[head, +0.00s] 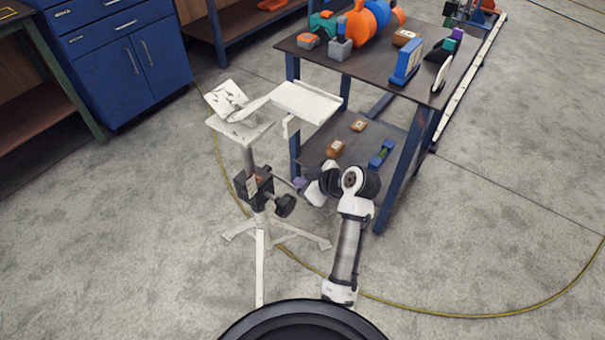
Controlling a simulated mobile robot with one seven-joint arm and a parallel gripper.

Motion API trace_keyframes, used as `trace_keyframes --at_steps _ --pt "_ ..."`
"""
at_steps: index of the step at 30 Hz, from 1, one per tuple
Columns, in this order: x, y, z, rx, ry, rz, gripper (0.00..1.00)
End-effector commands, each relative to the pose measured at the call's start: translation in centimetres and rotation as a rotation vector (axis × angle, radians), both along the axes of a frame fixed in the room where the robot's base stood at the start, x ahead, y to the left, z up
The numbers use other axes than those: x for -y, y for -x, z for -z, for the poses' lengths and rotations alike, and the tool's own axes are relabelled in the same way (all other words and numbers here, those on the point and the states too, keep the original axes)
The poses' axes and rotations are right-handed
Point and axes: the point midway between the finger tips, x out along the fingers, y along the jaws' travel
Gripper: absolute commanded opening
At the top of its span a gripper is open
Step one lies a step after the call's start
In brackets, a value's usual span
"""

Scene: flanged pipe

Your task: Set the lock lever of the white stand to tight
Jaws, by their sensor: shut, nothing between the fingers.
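The white stand (261,255) stands upright on the floor left of the workbench, on spread feet. A dark clamp block (257,187) with a pale label sits on its column. The label is too small to read.
The workbench (368,70) stands close behind and right of my arm, with pipe parts on top and several small items on its lower shelf (340,148). A yellow cable (480,315) crosses the floor. Blue cabinets (125,60) stand back left. Open floor lies left and right.

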Motion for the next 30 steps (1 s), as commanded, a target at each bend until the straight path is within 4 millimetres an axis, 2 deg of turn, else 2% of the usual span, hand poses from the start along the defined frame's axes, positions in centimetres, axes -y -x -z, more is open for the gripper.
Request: trace_keyframes --at_steps 4,17,30 --pt "0.4 0.1 0.7 0.001 -0.001 0.001 0.0" --pt "0.5 0.1 1.1 0.005 -0.005 -0.001 0.0" --pt "0.7 0.3 2.5 0.055 -0.076 0.0 0.0"
